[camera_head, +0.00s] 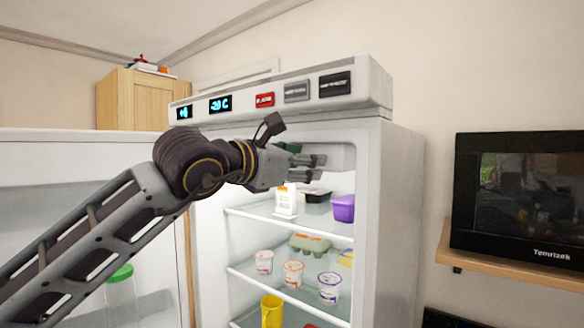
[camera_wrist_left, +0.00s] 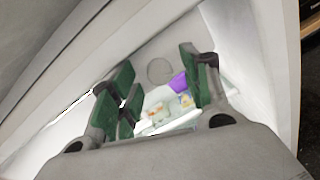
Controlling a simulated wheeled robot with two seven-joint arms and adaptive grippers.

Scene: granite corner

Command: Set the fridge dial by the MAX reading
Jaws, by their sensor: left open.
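The open fridge (camera_head: 398,190) has a top panel with two lit displays; the larger display (camera_head: 220,104) seems to read -20 C, and the smaller one (camera_head: 184,112) seems to read +6. No MAX reading is legible. My left gripper (camera_head: 318,161) reaches into the top of the fridge compartment, above the upper shelf. In the left wrist view its green-padded fingers (camera_wrist_left: 162,88) are spread apart with nothing between them. A round grey disc (camera_wrist_left: 159,70), possibly the dial, shows beyond the fingers on a pale inner wall. The head view does not show it clearly. My right gripper is out of view.
A white carton (camera_head: 285,200) and a purple tub (camera_head: 343,208) stand on the upper shelf below my gripper. Yogurt cups (camera_head: 293,274), an egg box (camera_head: 310,244) and a yellow mug (camera_head: 272,311) are lower. The open door (camera_head: 60,165) is at left.

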